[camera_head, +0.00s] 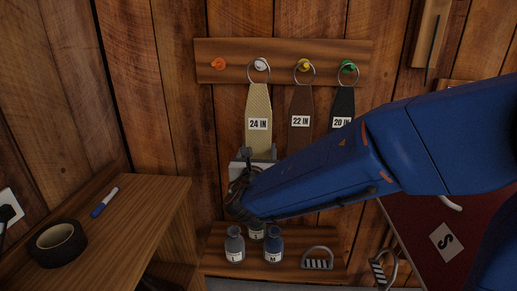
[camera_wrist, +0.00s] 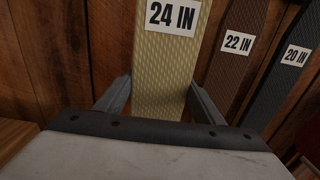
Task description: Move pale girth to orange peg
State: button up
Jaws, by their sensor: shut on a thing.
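The pale girth (camera_head: 258,104), labelled 24 IN, hangs by its metal ring on the white peg (camera_head: 261,65). The orange peg (camera_head: 218,64) at the left end of the wooden rail is bare. My gripper (camera_head: 259,154) is at the lower part of the pale girth and shut on it. In the wrist view the pale girth (camera_wrist: 165,75) runs upright between the two fingers (camera_wrist: 158,98). The girth's lower end is hidden behind my gripper and arm.
A brown girth (camera_head: 300,103) labelled 22 IN hangs on the yellow peg, and a black one (camera_head: 343,103) labelled 20 IN on the green peg. A lower shelf (camera_head: 215,262) holds several bottles and a stirrup. Black tape (camera_head: 57,243) and a marker (camera_head: 105,202) lie on the left bench.

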jog(key=shift+s, duration=1.25)
jog(key=shift+a, duration=0.1)
